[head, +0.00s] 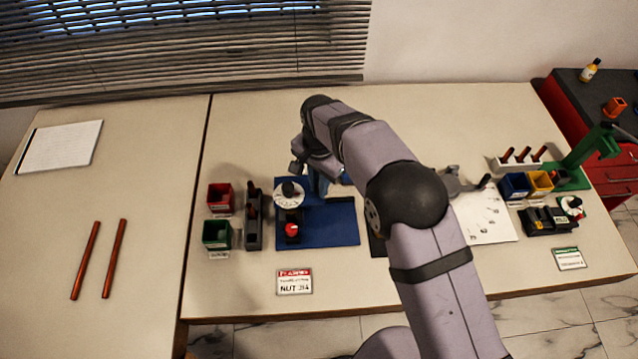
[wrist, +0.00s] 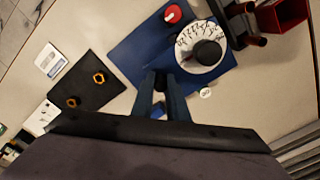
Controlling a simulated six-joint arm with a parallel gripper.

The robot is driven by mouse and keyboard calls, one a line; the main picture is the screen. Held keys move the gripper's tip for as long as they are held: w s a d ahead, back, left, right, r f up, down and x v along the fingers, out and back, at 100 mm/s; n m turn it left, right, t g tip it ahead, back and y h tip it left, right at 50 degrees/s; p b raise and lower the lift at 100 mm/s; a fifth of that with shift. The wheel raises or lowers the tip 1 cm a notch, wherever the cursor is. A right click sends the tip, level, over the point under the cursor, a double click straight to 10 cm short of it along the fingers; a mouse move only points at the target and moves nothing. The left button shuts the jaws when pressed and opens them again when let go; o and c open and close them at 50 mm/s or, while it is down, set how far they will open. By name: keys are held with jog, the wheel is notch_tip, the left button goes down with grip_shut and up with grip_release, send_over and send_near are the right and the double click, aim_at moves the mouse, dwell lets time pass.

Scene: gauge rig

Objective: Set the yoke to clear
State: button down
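No part in view is clearly marked as the yoke. A white dial with a black knob (head: 289,193) stands at the left of a blue mat (head: 338,232). The dial's marked face (wrist: 185,54) shows in the wrist view, its lettering too small to read. A red knob (head: 292,230) on a dark base stands in front of the dial; it also shows in the wrist view (wrist: 172,14). My gripper (wrist: 160,84) points down over the mat, beside the dial and apart from it. Its fingers look slightly apart, with nothing visibly held. My arm hides part of the mat.
A red bin (head: 220,197), a green bin (head: 217,234) and a dark rack (head: 253,222) stand left of the mat. A dark mat (wrist: 88,84) with two orange rings lies on its other side. A label card (head: 294,281) lies in front. The table's left part is mostly clear.

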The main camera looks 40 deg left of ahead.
jog(key=w+d+b, duration=0.1)
jog(key=w+d, duration=0.6)
jog(key=c, duration=1.7)
grip_release()
jog(key=shift+w+d, duration=0.1)
jog(key=shift+r, duration=0.1)
jog(key=shift+r+b, duration=1.35)
jog(key=shift+r, duration=2.3)
